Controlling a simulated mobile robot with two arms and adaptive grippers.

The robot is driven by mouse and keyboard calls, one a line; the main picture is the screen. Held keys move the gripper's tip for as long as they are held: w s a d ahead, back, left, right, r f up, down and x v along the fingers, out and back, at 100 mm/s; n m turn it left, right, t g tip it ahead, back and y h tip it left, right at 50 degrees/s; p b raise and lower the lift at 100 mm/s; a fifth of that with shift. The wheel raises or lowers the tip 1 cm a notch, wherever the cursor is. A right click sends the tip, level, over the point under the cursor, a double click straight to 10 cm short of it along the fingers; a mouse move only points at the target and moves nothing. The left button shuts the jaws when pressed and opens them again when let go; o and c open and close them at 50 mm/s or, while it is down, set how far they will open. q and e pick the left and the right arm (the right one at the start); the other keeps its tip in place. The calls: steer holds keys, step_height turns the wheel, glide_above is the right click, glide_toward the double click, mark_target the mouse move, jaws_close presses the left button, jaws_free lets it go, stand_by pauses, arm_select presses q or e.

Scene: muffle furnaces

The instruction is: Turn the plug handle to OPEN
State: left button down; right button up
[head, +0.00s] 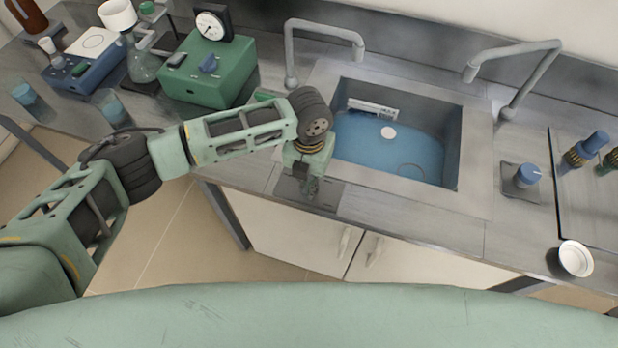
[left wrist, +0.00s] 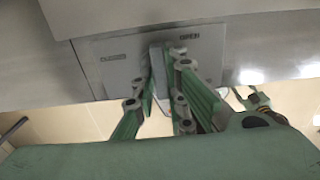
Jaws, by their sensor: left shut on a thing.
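A grey plate (head: 326,199) is set in the counter's front edge before the sink. In the left wrist view the plate (left wrist: 112,74) has one label at its left, which looks like CLOSED, and OPEN at its upper right. The grey plug handle (left wrist: 157,58) stands out from the plate between the two labels, partly hidden by the fingers. My left gripper (head: 310,187) is at the plate; in the left wrist view its fingers (left wrist: 165,72) are shut on the handle. My right gripper is not in view.
The sink (head: 472,150) holds blue water. Two grey faucets (head: 362,45) (head: 540,62) stand behind it. A green box (head: 200,85) with a gauge is at left; a blue knob (head: 526,175) and a white bowl (head: 576,258) are at right. Cabinet doors (head: 285,225) lie below.

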arm_select(q)
steer(key=c, duration=1.8)
jaws_free()
step_height(320, 180, up, 12)
